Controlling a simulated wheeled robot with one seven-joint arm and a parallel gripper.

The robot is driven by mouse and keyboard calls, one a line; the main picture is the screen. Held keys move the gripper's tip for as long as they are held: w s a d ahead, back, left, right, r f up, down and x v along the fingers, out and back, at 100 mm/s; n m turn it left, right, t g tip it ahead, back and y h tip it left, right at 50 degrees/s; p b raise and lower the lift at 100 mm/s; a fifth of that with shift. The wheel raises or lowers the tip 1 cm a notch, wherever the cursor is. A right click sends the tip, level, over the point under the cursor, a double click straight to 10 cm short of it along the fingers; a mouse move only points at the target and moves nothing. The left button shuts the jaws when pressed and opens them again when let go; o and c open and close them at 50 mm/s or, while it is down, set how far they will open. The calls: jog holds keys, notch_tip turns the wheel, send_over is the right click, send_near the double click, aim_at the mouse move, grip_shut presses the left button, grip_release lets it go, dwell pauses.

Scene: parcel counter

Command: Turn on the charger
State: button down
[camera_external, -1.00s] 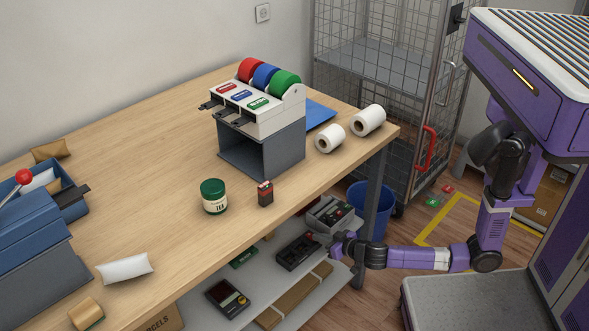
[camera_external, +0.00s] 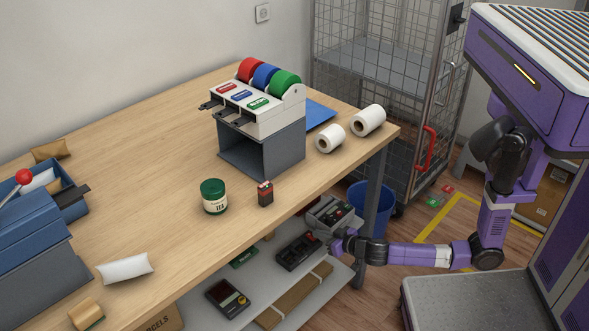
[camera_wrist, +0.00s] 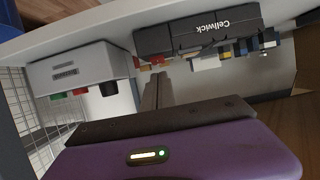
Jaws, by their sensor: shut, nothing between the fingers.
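A dark box-shaped device (camera_external: 297,251) with a red part at its corner lies on the low shelf under the table. It looks like the charger, though I cannot be sure. In the wrist view a black device marked "Cellwick" (camera_wrist: 195,34) shows at the top centre, with small red and orange parts along its edge; it appears to be the same one. My gripper (camera_external: 331,243) is just right of the dark device, at shelf height. In the wrist view my gripper's fingers (camera_wrist: 158,82) are shut and empty, pointing toward the black device, with a gap visible.
A grey box (camera_external: 330,213) with dark, red and green parts stands behind my gripper; it also shows at the wrist view's left (camera_wrist: 80,72). A handheld device (camera_external: 228,298) and flat cardboard (camera_external: 290,298) share the shelf (camera_external: 262,279). The table leg (camera_external: 372,205) stands close to my arm.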

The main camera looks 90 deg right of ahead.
notch_tip(320, 180, up, 5)
jog(key=p, duration=0.3)
jog(key=s+a, duration=0.7)
jog(key=shift+s+a, duration=0.2)
jog(key=shift+r, duration=0.1)
